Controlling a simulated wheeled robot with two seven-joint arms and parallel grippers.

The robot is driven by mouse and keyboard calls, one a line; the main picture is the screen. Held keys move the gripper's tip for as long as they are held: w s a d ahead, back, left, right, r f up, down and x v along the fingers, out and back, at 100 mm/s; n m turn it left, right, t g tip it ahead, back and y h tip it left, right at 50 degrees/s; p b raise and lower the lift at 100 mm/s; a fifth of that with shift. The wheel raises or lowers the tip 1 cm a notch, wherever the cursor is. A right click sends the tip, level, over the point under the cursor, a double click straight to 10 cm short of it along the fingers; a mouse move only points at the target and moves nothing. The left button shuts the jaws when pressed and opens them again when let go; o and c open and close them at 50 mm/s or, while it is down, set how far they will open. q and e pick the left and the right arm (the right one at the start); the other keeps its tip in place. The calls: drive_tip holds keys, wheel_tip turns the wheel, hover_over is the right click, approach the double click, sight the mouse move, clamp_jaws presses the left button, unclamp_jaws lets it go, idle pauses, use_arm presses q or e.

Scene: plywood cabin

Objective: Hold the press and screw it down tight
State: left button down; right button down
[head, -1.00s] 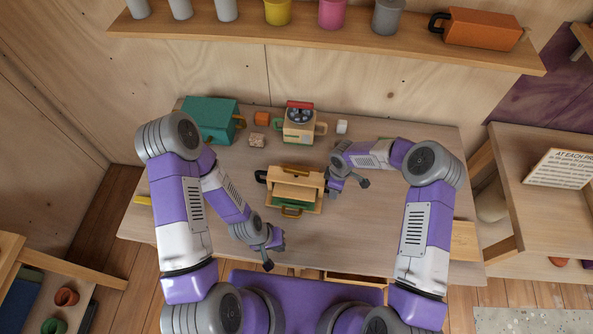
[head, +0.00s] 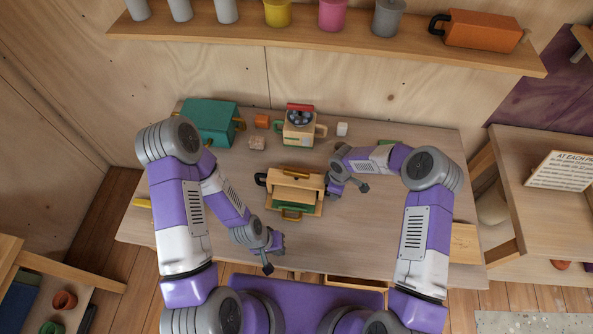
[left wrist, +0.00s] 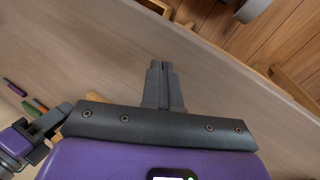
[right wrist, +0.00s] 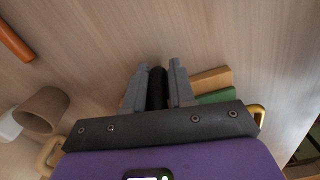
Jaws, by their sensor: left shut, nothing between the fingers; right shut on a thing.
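The press (head: 314,205) is a wooden frame with a green inner part and gold handles. It stands on the table in the head view, with a dark handle (head: 261,178) on its left side. My right gripper (head: 337,190) is at its right side. In the right wrist view my right gripper (right wrist: 157,80) is shut on a dark upright handle (right wrist: 156,90); wood and green parts show just right of the fingers. My left gripper (head: 270,258) is empty and shut near the table's front edge, apart from the press; its closed fingers (left wrist: 163,75) show in the left wrist view.
Behind the press stand a teal box (head: 210,122), an orange block (head: 262,121), a light device with a red top (head: 298,130) and a white block (head: 342,129). A shelf (head: 250,39) with cups is above. An open drawer (head: 355,283) is at the table's front.

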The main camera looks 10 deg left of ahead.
sight(297, 172)
use_arm(q)
drive_tip(key=c, duration=1.8)
unclamp_jaws()
drive_tip(key=shift+c, duration=0.2)
